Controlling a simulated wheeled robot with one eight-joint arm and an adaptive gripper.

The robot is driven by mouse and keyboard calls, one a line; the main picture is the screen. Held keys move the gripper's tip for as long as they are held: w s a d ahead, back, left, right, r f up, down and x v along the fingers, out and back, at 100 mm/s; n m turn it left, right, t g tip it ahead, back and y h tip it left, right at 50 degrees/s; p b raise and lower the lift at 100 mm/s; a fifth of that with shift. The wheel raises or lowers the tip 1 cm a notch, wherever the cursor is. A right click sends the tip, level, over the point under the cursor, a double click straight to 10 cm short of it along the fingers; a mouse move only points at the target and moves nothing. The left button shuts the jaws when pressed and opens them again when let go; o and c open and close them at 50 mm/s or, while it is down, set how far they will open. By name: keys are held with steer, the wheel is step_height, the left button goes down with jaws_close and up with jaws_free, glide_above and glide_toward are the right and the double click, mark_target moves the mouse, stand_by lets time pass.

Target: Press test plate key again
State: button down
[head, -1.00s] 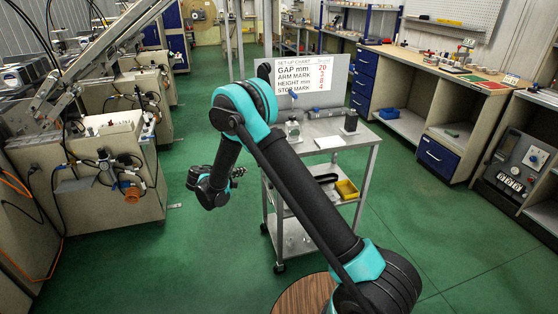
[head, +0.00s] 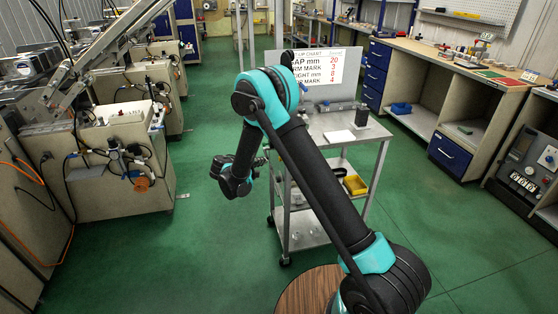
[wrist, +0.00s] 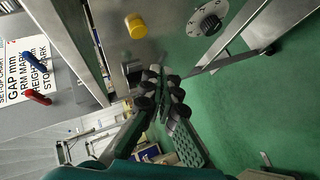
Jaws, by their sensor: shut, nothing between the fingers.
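My gripper (wrist: 164,88) is shut and empty in the wrist view, its dark fingers side by side. I cannot pick out a test plate key for certain. In the wrist view a yellow round knob (wrist: 135,25) and a grey round dial (wrist: 209,17) show on metal surfaces beyond the fingers, apart from them. The set-up chart (head: 325,68) stands on the cart, partly covered by my arm. It also shows at the left of the wrist view (wrist: 22,82).
Red (wrist: 38,97) and blue (wrist: 36,55) handles lie near the chart in the wrist view. A yellow bin (head: 355,185) sits on the cart's lower shelf. Machines (head: 118,165) stand at left, a workbench (head: 462,70) at right.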

steer(key=shift+w+d, duration=0.25)
steer(key=shift+d, duration=0.65)
steer(key=shift+w+d, duration=0.25)
steer(key=shift+d, duration=0.65)
steer(key=shift+d, duration=0.1)
steer(key=shift+w+d, duration=0.15)
steer(key=shift+d, duration=0.15)
steer(key=shift+w+d, duration=0.1)
steer(key=shift+d, duration=0.35)
stand_by(0.8)
steer(key=shift+s+a, duration=0.25)
steer(key=shift+a, duration=0.6)
steer(key=shift+s+a, duration=0.2)
steer(key=shift+a, duration=0.6)
steer(key=shift+s+a, duration=0.25)
steer(key=shift+a, duration=0.55)
steer(key=shift+s+a, duration=0.2)
steer(key=shift+a, duration=0.6)
